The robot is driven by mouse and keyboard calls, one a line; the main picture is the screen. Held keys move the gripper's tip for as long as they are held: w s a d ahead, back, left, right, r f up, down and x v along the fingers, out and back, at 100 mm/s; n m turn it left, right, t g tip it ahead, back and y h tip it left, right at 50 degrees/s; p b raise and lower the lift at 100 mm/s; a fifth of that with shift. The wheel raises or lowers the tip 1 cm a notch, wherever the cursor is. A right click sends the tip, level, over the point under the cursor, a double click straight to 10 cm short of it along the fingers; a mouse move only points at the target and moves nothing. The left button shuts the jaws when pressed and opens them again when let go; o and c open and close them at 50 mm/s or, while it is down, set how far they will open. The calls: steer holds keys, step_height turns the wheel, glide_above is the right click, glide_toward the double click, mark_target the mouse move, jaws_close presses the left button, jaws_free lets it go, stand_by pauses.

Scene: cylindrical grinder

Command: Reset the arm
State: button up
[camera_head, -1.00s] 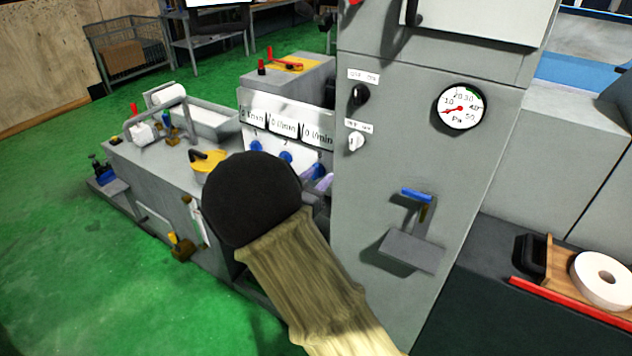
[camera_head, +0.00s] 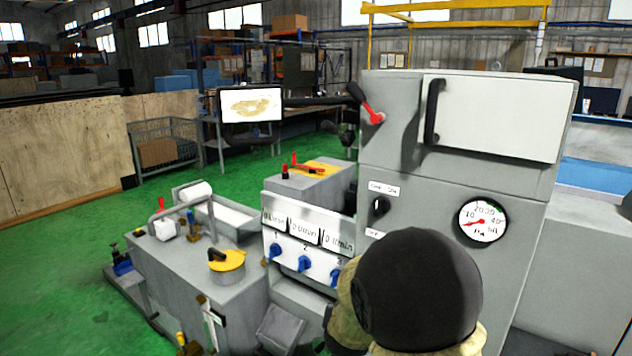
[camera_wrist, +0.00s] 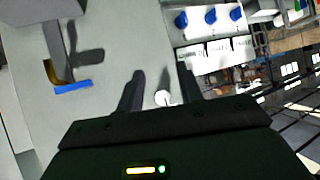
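My gripper (camera_wrist: 160,92) shows in the wrist view with its two dark fingers apart and nothing between them. I cannot tell whether the fingers touch anything. In the head view my arm, a dark round joint with a tan sleeve, covers the lower front of the grey cabinet (camera_head: 540,230). The gripper itself is hidden there.
A panel with blue knobs (camera_head: 304,263) stands left of the cabinet. A pressure gauge (camera_head: 482,221) and a red-handled lever (camera_head: 372,115) are on the cabinet. A grey tank unit (camera_head: 190,270) stands at the left. Green floor (camera_head: 60,270) is clear at far left.

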steer(key=s+d+f+n+g+y, duration=0.1)
steer(key=s+d+g, duration=0.2)
steer(key=s, duration=0.8)
steer(key=s+d+f+n+g+y, duration=0.1)
steer(key=s+g, duration=0.4)
steer(key=s, duration=0.7)
steer(key=d+n, duration=0.1)
steer(key=d, duration=0.1)
steer(key=shift+d+f, duration=0.35)
